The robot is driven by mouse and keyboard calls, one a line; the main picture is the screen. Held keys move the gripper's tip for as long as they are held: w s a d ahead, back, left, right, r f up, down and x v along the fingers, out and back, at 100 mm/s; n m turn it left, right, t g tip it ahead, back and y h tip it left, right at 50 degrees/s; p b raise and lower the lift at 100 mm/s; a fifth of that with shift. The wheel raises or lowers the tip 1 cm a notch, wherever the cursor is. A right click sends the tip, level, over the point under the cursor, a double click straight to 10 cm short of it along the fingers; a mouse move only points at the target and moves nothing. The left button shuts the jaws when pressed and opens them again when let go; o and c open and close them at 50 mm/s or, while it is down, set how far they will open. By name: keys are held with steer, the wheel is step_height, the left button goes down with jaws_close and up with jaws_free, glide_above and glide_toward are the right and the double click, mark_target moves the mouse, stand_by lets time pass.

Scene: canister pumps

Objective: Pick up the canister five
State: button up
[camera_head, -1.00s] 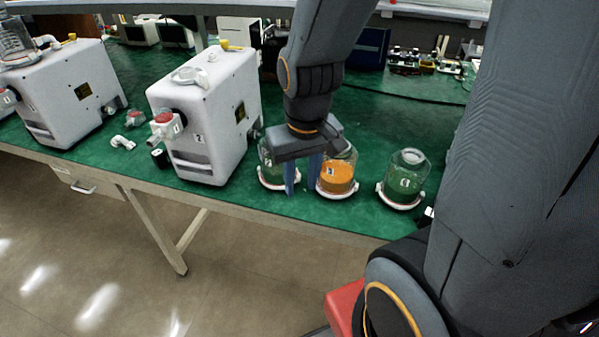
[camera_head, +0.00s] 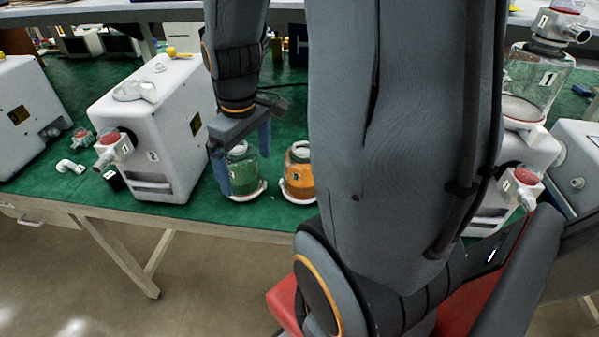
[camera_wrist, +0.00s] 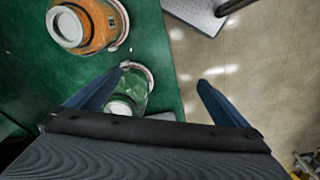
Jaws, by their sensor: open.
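In the wrist view my gripper (camera_wrist: 160,77) holds nothing, and the gap between the fingers lies mostly over the table edge and floor.
An orange-filled canister (camera_head: 299,172) stands just right of the green one; it also shows in the wrist view (camera_wrist: 98,24). A white pump (camera_head: 150,130) stands close on the left. Another canister (camera_head: 537,84) sits on a pump at the right. The table's front edge is near.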

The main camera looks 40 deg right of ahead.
mark_target(303, 147)
steer(key=d+n, duration=0.2)
steer(key=d, duration=0.3)
steer(key=d+n, duration=0.2)
steer(key=d, duration=0.4)
steer(key=d+f+n+g, duration=0.1)
steer(key=d+n, duration=0.1)
steer(key=d, duration=0.3)
steer(key=shift+d+n+b, duration=0.2)
steer(key=shift+n+b, duration=0.1)
steer(key=shift+b, duration=0.05)
steer(key=shift+d, duration=0.25)
steer(key=shift+s+f+p, duration=0.15)
steer(key=shift+f+p, duration=0.35)
steer(key=shift+f, duration=1.45)
steer(key=shift+s+f+p, duration=0.15)
steer(key=shift+f+p, duration=0.35)
steer(key=shift+f, duration=1.4)
steer(key=c, duration=1.3)
steer(key=shift+c, duration=0.5)
steer(key=shift+r, duration=0.15)
